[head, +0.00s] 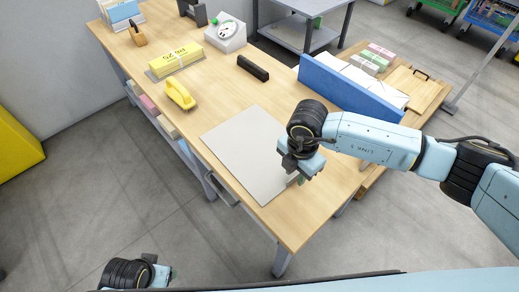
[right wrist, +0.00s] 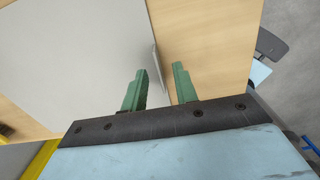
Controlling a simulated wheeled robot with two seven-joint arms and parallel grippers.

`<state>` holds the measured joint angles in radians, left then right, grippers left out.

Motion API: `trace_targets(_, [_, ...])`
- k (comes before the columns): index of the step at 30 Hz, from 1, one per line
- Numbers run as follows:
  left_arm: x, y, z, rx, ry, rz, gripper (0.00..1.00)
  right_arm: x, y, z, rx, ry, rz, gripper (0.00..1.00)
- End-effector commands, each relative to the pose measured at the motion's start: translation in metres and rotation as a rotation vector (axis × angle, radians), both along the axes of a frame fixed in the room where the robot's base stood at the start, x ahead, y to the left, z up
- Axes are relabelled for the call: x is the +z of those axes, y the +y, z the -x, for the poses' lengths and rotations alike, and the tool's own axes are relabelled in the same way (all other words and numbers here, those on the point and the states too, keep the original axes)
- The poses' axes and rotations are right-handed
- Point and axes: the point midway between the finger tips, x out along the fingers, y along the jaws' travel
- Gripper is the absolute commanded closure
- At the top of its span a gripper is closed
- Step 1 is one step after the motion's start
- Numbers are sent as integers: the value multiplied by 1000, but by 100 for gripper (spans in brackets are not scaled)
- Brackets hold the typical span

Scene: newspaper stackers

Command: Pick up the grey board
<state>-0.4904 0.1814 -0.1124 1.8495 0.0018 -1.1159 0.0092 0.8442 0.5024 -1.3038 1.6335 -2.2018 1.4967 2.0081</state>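The flat grey board (head: 238,150) lies on the wooden table (head: 284,228) in the head view. It fills the left of the right wrist view (right wrist: 70,60). My right gripper (head: 300,180) is over the board's right-hand edge. In the right wrist view its two green fingers (right wrist: 160,72) are apart, one over the board and one over bare wood. A thin upright pale lip (right wrist: 158,68) at the board's edge shows between them; I cannot tell if either finger touches it. My left gripper (head: 155,273) is at the bottom left, away from the table, its fingers unclear.
A yellow tape dispenser (head: 180,94), a yellow wrapped stack (head: 176,60) and a black bar (head: 253,67) lie beyond the board. A blue upright panel (head: 345,91) stands to the right, behind my right arm. The table's front corner is clear.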

Motion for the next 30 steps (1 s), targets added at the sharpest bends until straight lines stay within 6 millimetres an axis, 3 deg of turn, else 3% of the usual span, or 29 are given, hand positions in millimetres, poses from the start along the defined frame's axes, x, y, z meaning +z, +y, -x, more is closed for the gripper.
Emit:
trace_targets(8, [3, -2, 0, -1, -1, 2, 25, -3, 0, 0, 1, 0, 0, 71])
trace_targets(15, [3, -2, 0, -1, -1, 2, 25, -3, 0, 0, 1, 1, -1, 100])
trace_targets(30, [4, -2, -1, -1, -3, 2, 25, 1, 1, -1, 0, -2, -3, 100])
